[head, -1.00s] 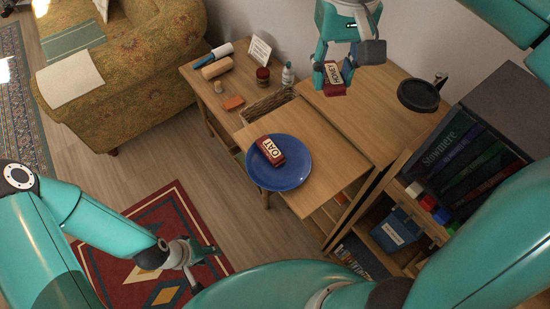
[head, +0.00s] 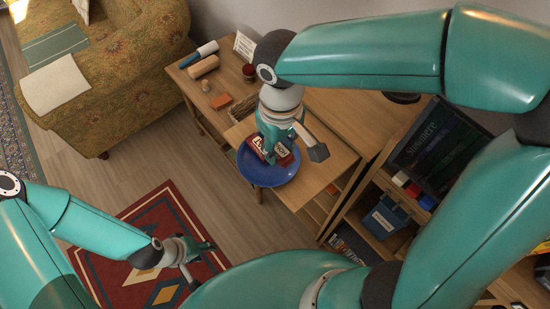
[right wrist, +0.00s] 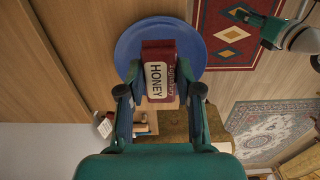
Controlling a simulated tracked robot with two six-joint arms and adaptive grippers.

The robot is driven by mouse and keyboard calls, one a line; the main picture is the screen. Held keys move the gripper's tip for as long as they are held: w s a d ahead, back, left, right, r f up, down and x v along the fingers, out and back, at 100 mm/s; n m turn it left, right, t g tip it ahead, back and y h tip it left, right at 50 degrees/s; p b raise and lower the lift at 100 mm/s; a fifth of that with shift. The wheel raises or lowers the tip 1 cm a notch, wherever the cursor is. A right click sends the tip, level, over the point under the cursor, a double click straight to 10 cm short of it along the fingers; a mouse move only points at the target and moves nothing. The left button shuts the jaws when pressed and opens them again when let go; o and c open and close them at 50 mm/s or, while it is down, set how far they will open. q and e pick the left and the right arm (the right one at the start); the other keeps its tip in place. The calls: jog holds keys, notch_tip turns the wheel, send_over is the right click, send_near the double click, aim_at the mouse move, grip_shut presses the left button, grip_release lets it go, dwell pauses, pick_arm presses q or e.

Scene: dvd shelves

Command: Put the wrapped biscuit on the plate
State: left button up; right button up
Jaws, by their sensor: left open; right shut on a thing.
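The blue plate (head: 262,177) lies on the wooden table; it also shows in the right wrist view (right wrist: 130,47). My right gripper (head: 272,150) is over the plate, pointing down, shut on a red wrapped biscuit labelled HONEY (right wrist: 157,82). My left gripper (head: 194,262) is open and empty above the rug, well away from the plate.
A shelf with dark cases (head: 430,145) and a blue box (head: 385,217) stands on the right. The table's front right part is clear.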

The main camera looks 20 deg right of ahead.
aim_at(279, 150)
jog(key=shift+f, duration=2.45)
jog(key=shift+f, duration=0.2)
jog(key=o, duration=0.9)
notch_tip(279, 150, up, 12)
jog(key=shift+r, duration=0.2)
